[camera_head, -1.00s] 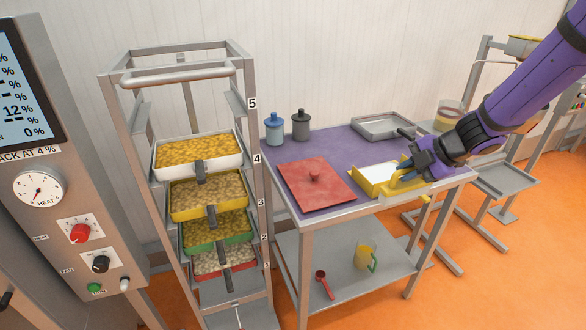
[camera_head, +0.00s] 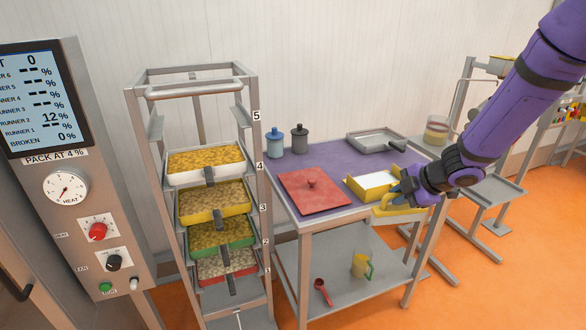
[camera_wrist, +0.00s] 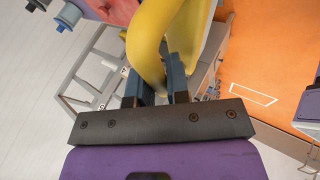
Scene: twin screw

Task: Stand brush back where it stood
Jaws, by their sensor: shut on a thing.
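My gripper (camera_head: 401,194) is at the right front of the work table, its blue fingers shut on a yellow thing with a curved handle, which I take to be the brush (camera_head: 402,210). In the wrist view the brush's thick yellow handle (camera_wrist: 148,45) passes between the fingers (camera_wrist: 155,85). A wider yellow part shows behind it, and its far end is cut off by the picture edge.
The purple-topped table (camera_head: 330,157) bears a red board with a knob (camera_head: 313,193), a grey tray (camera_head: 375,140) and two lidded jars (camera_head: 274,143). A red scoop (camera_head: 322,290) and a jug (camera_head: 360,266) are on the lower shelf. A rack of filled trays (camera_head: 262,185) stands left.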

